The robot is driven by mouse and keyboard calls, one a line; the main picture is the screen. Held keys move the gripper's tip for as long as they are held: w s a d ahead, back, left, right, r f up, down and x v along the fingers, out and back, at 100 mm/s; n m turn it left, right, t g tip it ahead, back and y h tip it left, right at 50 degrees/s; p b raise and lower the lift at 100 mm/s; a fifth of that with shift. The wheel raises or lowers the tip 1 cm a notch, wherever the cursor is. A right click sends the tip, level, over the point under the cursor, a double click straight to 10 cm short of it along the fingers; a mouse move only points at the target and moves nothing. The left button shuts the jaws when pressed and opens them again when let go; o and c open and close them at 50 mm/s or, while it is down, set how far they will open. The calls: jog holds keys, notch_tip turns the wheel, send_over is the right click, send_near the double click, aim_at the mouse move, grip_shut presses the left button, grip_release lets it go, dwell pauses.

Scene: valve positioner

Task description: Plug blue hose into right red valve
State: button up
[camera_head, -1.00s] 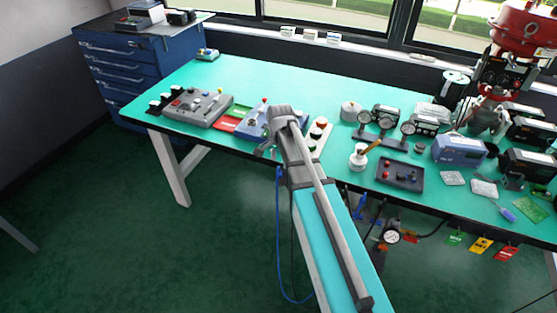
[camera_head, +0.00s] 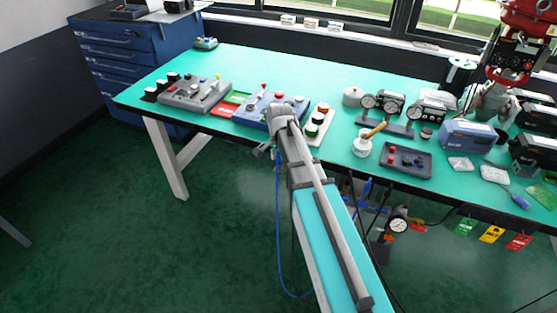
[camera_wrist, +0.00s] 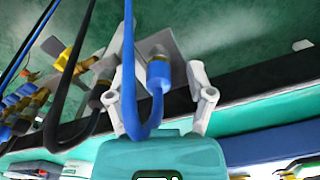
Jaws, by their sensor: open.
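My gripper (camera_wrist: 157,95) is open in the wrist view, with one finger on each side. The blue hose (camera_wrist: 128,60) comes down between the fingers, bends in a tight loop and rises to a blue collar (camera_wrist: 159,72) with a brass-coloured part, in front of a grey plate. Whether a finger touches the hose is unclear. In the head view the blue hose (camera_head: 277,225) hangs below my gripper (camera_head: 266,150) at the bench's front edge. A large red valve body (camera_head: 528,22) stands at the back right, cut by the frame. Its hose port cannot be made out.
The green bench (camera_head: 230,62) carries control boxes, gauges (camera_head: 382,103) and a dark tray (camera_head: 405,160). Brass and blue fittings (camera_wrist: 70,60) and black hoses (camera_wrist: 75,80) crowd the wrist view's left. A gauge (camera_head: 398,225) and coloured tags (camera_head: 492,233) hang under the bench. Floor is free at left.

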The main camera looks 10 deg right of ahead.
jog(key=shift+f+b, duration=0.3)
jog(key=shift+f, duration=0.25)
grip_shut()
dwell(0.5)
